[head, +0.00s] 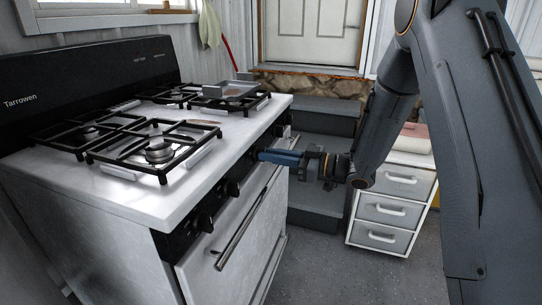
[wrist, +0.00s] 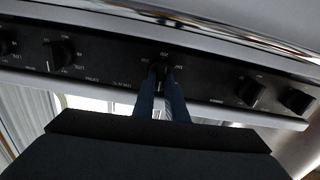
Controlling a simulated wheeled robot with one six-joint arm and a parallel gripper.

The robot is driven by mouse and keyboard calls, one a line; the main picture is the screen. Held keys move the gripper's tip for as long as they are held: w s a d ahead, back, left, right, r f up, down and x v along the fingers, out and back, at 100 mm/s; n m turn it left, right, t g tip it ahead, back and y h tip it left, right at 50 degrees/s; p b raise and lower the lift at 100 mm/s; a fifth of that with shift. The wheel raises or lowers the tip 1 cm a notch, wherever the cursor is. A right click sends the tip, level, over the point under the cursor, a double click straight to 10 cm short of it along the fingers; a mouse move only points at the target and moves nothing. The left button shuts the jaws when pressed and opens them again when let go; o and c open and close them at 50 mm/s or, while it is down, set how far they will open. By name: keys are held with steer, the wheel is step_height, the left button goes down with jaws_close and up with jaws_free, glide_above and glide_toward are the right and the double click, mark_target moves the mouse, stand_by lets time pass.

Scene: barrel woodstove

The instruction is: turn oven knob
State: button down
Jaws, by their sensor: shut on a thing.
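A white stove (head: 120,195) with a black front panel stands at the left in the head view. The black panel (wrist: 210,85) runs across the wrist view with several black knobs. My gripper (head: 262,155) reaches the panel from the right, its blue fingers pointing at the middle of the panel. In the wrist view my gripper (wrist: 160,85) is shut on the oven knob (wrist: 158,68), the middle knob. The fingers hide much of that knob, so its exact angle is hard to read.
Other knobs flank it, one to the left (wrist: 60,52) and one to the right (wrist: 251,91). The oven door handle (head: 240,232) sticks out below the panel. White drawers (head: 393,205) stand at the right.

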steer(key=n+b, duration=0.1)
steer(key=n, duration=0.4)
steer(key=shift+s+n, duration=0.1)
steer(key=shift+n, duration=0.2)
steer(key=n+b, duration=0.1)
steer(key=n, duration=0.4)
steer(key=shift+s+a+f+b, duration=0.1)
steer(key=shift+f+b, duration=0.05)
steer(key=shift+b, duration=0.25)
steer(key=shift+n, duration=0.4)
steer(key=c, duration=1.8)
jaws_free()
steer(key=v, duration=0.8)
